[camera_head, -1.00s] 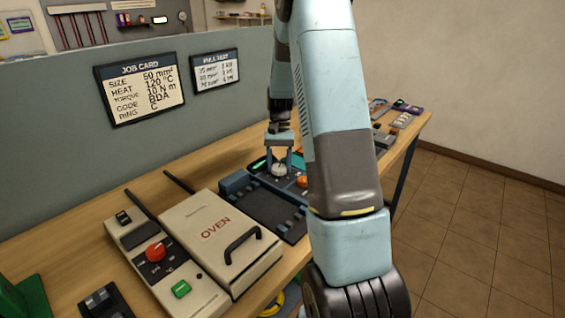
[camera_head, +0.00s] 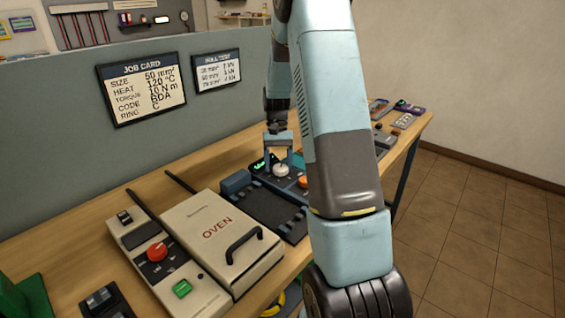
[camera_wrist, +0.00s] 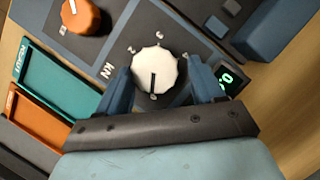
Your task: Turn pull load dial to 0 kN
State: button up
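The pull load dial (camera_wrist: 155,70) is a white faceted knob on a dark panel marked kN. In the wrist view its black pointer line points down toward the gripper, at a mark that looks like 0. The small green display (camera_wrist: 226,82) beside it seems to read 0.0. In the head view the dial (camera_head: 281,170) sits on the blue-grey pull tester. My gripper (camera_wrist: 160,78) is open, one blue finger on each side of the dial, with a gap visible at the right. In the head view my gripper (camera_head: 278,158) is just above and behind the dial.
An orange knob (camera_wrist: 84,16) sits on the same panel, near the dial. Teal (camera_wrist: 55,80) and orange (camera_wrist: 30,120) trays lie at the left of the wrist view. A job card (camera_head: 142,88) hangs on the partition.

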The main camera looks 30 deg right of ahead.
jog(key=shift+o, duration=0.8)
jog(key=shift+d, duration=0.1)
jog(key=shift+r, duration=0.15)
jog(key=v, duration=1.3)
jog(key=shift+w, duration=0.25)
jog(key=shift+r, duration=0.15)
